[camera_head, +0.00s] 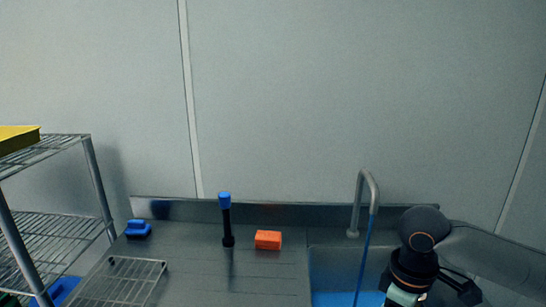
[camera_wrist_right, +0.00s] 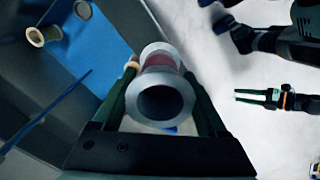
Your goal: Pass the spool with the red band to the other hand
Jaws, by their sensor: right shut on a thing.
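In the right wrist view, a pale-flanged spool with a dull red band (camera_wrist_right: 160,62) sits between the fingers of my right gripper (camera_wrist_right: 165,85), which is shut on it. The hollow end of the spool faces the camera. My left gripper (camera_wrist_right: 237,96) shows at the right of that view, apart from the spool, with its two thin fingers spread and nothing between them. In the head view, part of my right arm shows at the lower right over the sink; neither the spool nor the left gripper can be made out there.
Another spool (camera_wrist_right: 44,36) and a further pale one (camera_wrist_right: 82,9) lie in the blue-bottomed sink (camera_wrist_right: 105,45). A tap (camera_head: 369,190) stands behind it. A blue-topped brush (camera_head: 226,215), orange block (camera_head: 268,240), blue object (camera_head: 138,229) and wire rack (camera_head: 120,280) occupy the counter.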

